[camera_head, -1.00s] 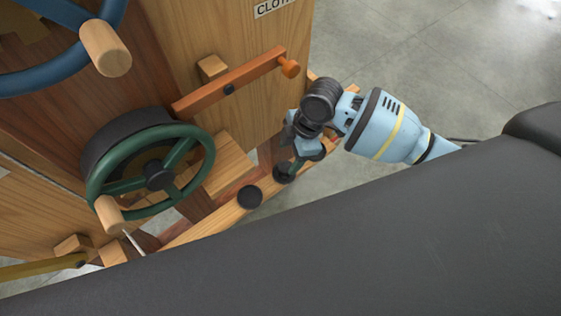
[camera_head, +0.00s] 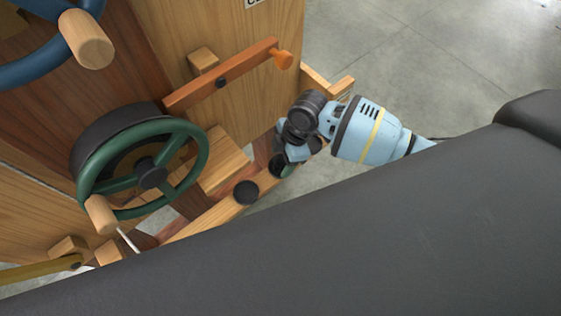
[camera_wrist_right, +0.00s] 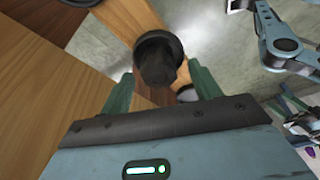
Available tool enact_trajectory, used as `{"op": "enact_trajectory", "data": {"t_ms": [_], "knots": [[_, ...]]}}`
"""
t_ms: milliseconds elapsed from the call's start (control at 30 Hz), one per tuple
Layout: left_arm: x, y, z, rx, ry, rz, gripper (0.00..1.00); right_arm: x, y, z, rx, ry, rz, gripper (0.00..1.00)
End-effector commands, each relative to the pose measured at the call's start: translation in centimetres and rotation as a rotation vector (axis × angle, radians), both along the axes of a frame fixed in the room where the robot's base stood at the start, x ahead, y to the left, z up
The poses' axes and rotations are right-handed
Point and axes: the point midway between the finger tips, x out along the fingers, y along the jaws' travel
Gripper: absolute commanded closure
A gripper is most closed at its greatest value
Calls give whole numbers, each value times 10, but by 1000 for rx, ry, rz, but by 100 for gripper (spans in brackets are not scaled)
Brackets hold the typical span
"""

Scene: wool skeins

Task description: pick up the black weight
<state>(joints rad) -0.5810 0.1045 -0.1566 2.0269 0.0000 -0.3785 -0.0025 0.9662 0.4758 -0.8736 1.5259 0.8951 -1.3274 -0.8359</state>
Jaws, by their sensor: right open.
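Two small round black weights show on the wooden beam in the head view. The nearer one (camera_head: 246,192) is clear of my gripper; the farther one (camera_head: 281,165) is partly covered by my right gripper (camera_head: 291,158), which is beside and over it. In the right wrist view a black weight (camera_wrist_right: 158,60), with a round dark top and a narrower part, shows between and just beyond the green fingers of my open right gripper (camera_wrist_right: 162,88). I cannot tell whether the fingers touch it. My left gripper is not seen in the head view.
A green handwheel (camera_head: 150,134) with a wooden knob stands left of the beam. A blue wheel (camera_head: 47,67) is above it. An orange bar (camera_head: 221,76) crosses the wooden panel close to my right wrist. Open grey floor lies at the upper right.

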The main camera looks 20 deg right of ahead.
Motion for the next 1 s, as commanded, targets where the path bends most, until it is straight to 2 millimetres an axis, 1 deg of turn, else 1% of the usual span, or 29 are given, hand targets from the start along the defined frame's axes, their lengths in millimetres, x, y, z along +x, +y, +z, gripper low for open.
{"op": "enact_trajectory", "data": {"t_ms": [33,100,367,467,833,867,1000], "knots": [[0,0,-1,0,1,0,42,0,2,-6,0,2,0,37],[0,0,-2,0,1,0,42,0,3,-10,0,-1,0,37],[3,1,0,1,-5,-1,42,1,4,-12,0,-3,0,37],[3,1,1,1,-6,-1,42,1,4,-11,0,-3,0,49],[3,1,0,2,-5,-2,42,1,4,-11,0,-3,0,98],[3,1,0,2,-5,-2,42,1,4,-10,1,-4,0,99],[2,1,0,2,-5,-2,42,1,4,-10,1,-4,0,99]]}}
